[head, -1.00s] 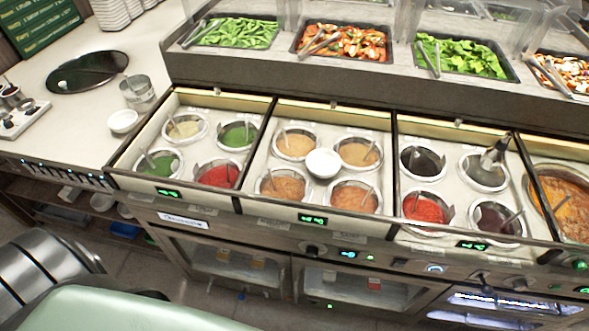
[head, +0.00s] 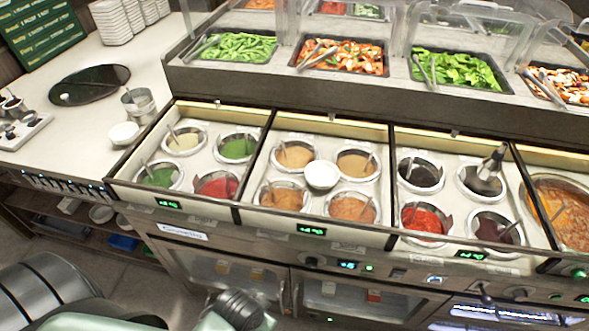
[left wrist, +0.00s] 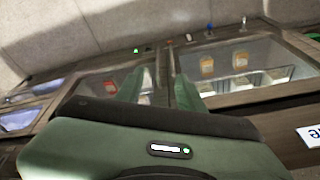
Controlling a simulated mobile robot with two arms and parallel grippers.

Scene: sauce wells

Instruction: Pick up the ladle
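Several sauce wells in the counter each have a thin ladle or spoon handle leaning out, so I cannot tell which one is meant. In the head view, the rear right well of the right-hand group holds a thicker utensil with a dark-tipped handle (head: 495,160), leaning up; its lower end is hidden. The soup well (head: 570,215) at far right has a handle leaning across orange soup. My left gripper (left wrist: 160,85) shows in the left wrist view, its green fingers apart and empty, facing the cabinet doors below the counter. My right gripper is not in view.
A white bowl (head: 322,175) sits among the middle wells. A metal pot (head: 138,104) and a small white bowl (head: 124,134) stand on the left counter. Food trays with tongs lie behind under clear guards. Glass-fronted cabinets (head: 350,297) are below the wells.

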